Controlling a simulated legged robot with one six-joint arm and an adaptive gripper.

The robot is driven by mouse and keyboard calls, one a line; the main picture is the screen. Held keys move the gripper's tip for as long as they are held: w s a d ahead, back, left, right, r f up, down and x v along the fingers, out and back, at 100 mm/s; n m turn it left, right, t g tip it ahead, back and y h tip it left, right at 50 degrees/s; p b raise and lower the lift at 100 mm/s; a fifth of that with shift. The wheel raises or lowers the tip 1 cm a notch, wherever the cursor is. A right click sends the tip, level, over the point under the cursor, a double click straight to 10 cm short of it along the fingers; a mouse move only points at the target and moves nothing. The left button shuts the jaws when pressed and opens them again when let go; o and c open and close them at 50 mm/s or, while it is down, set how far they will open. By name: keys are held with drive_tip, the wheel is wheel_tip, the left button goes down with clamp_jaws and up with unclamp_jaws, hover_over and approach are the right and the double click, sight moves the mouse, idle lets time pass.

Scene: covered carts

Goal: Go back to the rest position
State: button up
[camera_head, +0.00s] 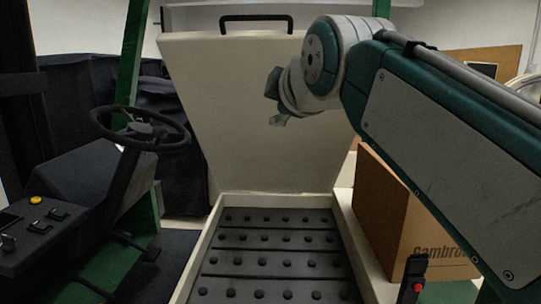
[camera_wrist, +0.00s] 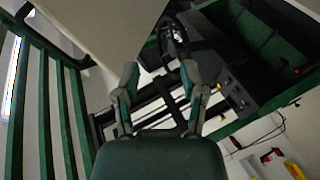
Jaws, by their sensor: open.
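My gripper (camera_wrist: 159,72) shows in the wrist view with its two fingers spread apart and nothing between them. In the head view my arm comes in from the right, and its wrist end hangs in front of the pale raised lid (camera_head: 225,120). The gripper is mostly hidden behind the wrist there. The lid stands tilted up with a black handle (camera_head: 256,18) on its top edge. Below it is the open compartment, whose dark floor (camera_head: 270,240) has rows of round studs and holds nothing loose. I cannot tell whether the arm touches the lid.
A steering wheel (camera_head: 140,128) and a dark console (camera_head: 38,235) with a yellow button stand at the left. A green post (camera_head: 134,55) rises beside them. A cardboard box (camera_head: 385,215) stands right of the compartment, under my arm. Green slats (camera_wrist: 45,110) show at left in the wrist view.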

drive_tip(key=s+d+f+m+g+h, duration=0.1)
drive_tip(key=s+d+f+m, duration=0.3)
drive_tip(key=f, duration=0.8)
drive_tip(key=s+d+f+m+g+h, duration=0.1)
drive_tip(key=s+d+f+m+g, duration=0.3)
drive_tip(key=s+f+m, duration=0.3)
drive_tip(key=s+d+f+m+g+h, duration=0.2)
drive_tip(key=s+d+f+m, duration=0.4)
drive_tip(key=f, duration=1.1)
drive_tip(key=s, duration=0.3)
drive_tip(key=shift+f+m+g, duration=0.3)
drive_tip(key=shift+f+g, duration=0.1)
drive_tip(key=shift+w+d, duration=0.1)
